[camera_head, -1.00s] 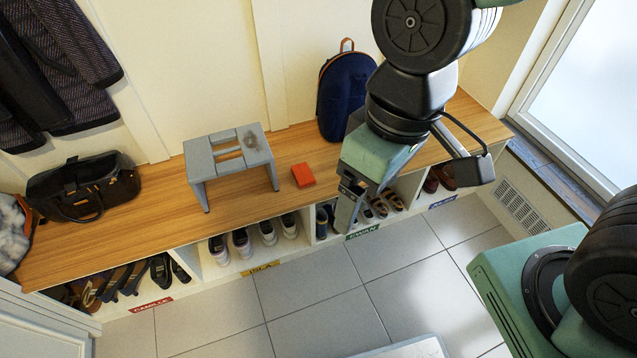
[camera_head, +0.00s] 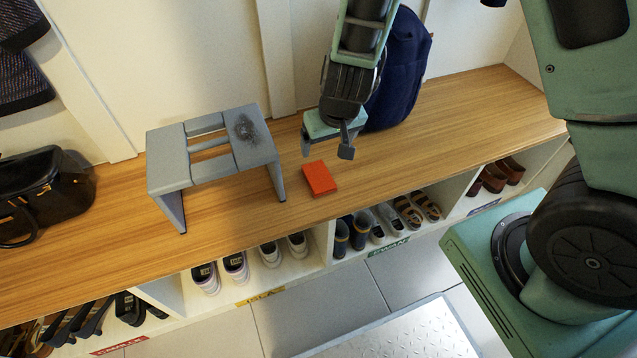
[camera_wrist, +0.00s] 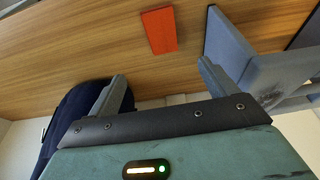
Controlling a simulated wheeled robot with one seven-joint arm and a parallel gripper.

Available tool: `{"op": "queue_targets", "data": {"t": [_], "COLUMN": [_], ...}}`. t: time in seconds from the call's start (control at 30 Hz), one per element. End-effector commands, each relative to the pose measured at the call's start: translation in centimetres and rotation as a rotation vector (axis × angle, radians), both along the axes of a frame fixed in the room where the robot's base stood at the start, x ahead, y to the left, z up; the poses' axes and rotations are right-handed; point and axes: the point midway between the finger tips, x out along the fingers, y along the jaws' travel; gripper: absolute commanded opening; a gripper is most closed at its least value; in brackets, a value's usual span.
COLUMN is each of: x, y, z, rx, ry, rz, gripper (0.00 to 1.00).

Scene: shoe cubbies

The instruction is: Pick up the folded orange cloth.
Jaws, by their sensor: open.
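The folded orange cloth (camera_head: 319,179) is a small flat rectangle lying on the wooden bench top, right of the grey step stool. It also shows in the wrist view (camera_wrist: 159,30), beyond the fingers and near the top edge. My gripper (camera_head: 328,151) is above the bench, close behind the cloth and apart from it. In the wrist view my gripper (camera_wrist: 163,88) has its two fingers spread wide with nothing between them.
A grey step stool (camera_head: 168,162) stands left of the cloth. A navy backpack (camera_head: 403,75) leans on the wall behind my gripper. A black bag (camera_head: 60,190) sits at the left. Shoes fill cubbies under the bench (camera_head: 440,115). The bench right of the cloth is clear.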

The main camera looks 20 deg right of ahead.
Motion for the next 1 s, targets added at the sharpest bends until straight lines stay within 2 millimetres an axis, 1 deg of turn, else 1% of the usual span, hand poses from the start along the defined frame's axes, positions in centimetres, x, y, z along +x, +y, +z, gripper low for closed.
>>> {"op": "queue_targets", "data": {"t": [0.03,0.2,0.33,0.4,0.5,0.67,0.73,0.93,1.0], "x": [0.3,1.3,2.1,2.4,2.7,2.9,2.9,3.1,3.5], "y": [0.0,0.0,0.1,0.1,0.1,0.2,0.3,0.6,0.5], "z": [-1.7,-5.1,-7.5,-8.4,-9.2,-9.8,-10.4,-13.4,-14.2], "rx": [0.001,0.002,0.002,0.002,0.002,0.003,0.003,0.002,0.002], "ry": [0.001,0.002,0.003,0.002,0.001,0.001,0.002,0.003,0.001], "rz": [-0.003,-0.002,-0.001,0.000,0.000,0.002,0.002,0.000,0.001], "gripper": [0.85,0.85,0.85,0.85,0.85,0.85,0.85,0.85,0.85]}}
